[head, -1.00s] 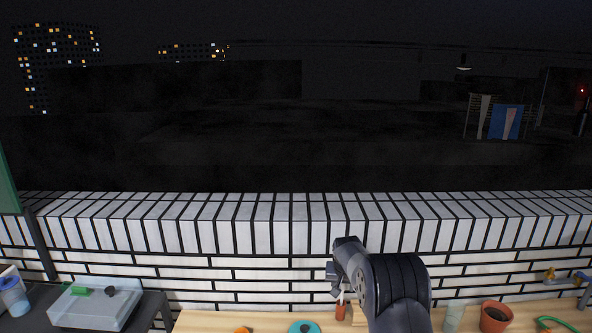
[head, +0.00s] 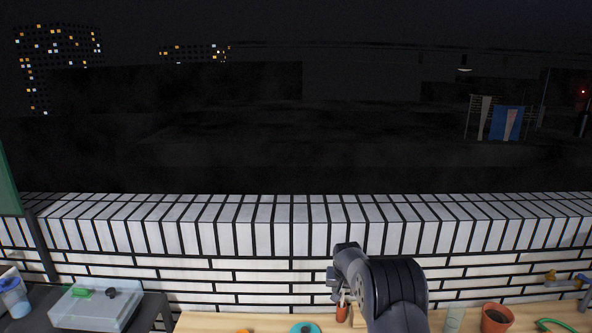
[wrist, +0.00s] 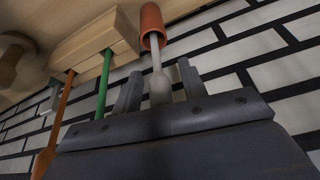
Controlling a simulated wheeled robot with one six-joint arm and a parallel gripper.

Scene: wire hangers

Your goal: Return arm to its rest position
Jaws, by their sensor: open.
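My arm (head: 395,292) is folded at the lower middle right of the head view, above the wooden worktop. In the wrist view my gripper (wrist: 158,84) has its two dark fingers spread apart, with nothing clamped between them. A tool with an orange handle (wrist: 152,25) and a pale grey shaft appears in line with the gap between the fingers. I cannot tell its distance from them. In the head view the arm hides most of the gripper.
A wooden block (wrist: 92,40) with green and orange rods shows in the wrist view. The worktop (head: 220,321) carries a teal spool (head: 304,328) and a terracotta pot (head: 496,318). A clear box (head: 92,308) stands at left. A white brick wall (head: 290,270) stands behind.

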